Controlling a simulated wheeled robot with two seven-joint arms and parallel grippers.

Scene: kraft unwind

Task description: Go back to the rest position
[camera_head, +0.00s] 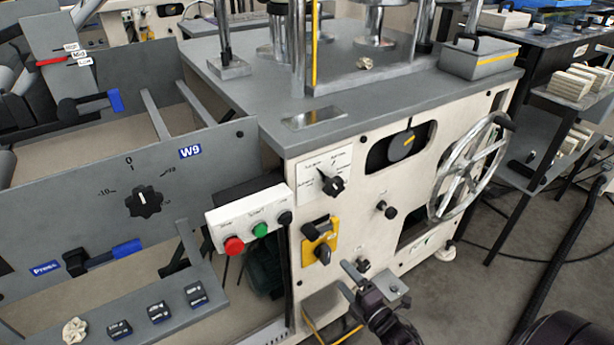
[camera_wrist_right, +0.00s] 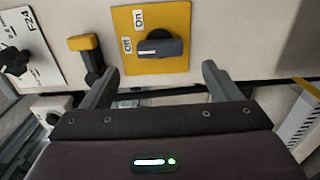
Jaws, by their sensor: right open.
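My right gripper (camera_head: 351,280) is in the lower middle of the head view, in front of the cream machine cabinet. In the right wrist view its two fingers (camera_wrist_right: 158,82) are apart with nothing between them. Just beyond them is a yellow switch plate (camera_wrist_right: 178,65) with a dark rotary switch (camera_wrist_right: 160,48) and labels "Off" and "On". The knob's white mark points left, toward "Off". The same yellow switch (camera_head: 320,242) shows in the head view above the gripper. I see no contact between gripper and switch. My left gripper is not in view.
The cabinet (camera_head: 385,225) carries a selector dial (camera_head: 331,184), a handwheel (camera_head: 470,167) and a button box (camera_head: 250,220) with red and green buttons. A grey panel (camera_head: 60,200) with a black knob (camera_head: 143,201) stands left. Open floor (camera_head: 450,300) lies at the lower right.

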